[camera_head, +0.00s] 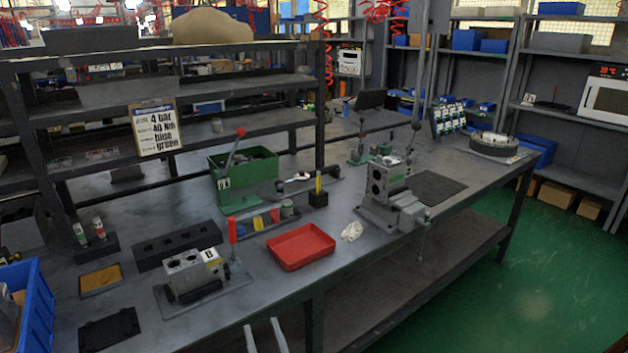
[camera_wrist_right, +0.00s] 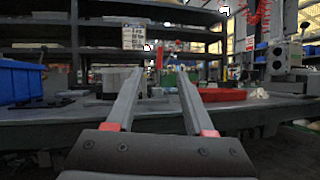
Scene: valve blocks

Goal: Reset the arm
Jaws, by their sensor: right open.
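My right gripper (camera_head: 265,337) shows at the bottom edge of the head view, in front of the workbench's front edge. Its two fingers stand apart with nothing between them. In the right wrist view the open fingers (camera_wrist_right: 153,88) point toward the bench, apart from everything on it. The workbench (camera_head: 340,215) is dark grey. A grey valve block (camera_head: 190,273) sits on a plate at the near left of the bench. Another valve block (camera_head: 388,178) stands in a vise-like fixture (camera_head: 397,211) at the right. My left gripper is not in view.
A red tray (camera_head: 301,247) lies near the front edge; it also shows in the right wrist view (camera_wrist_right: 222,95). A green bin (camera_head: 243,178) stands behind it. A blue bin (camera_head: 38,308) is at the left. A dark mat (camera_head: 437,187) lies bare. Open green floor (camera_head: 530,270) is at right.

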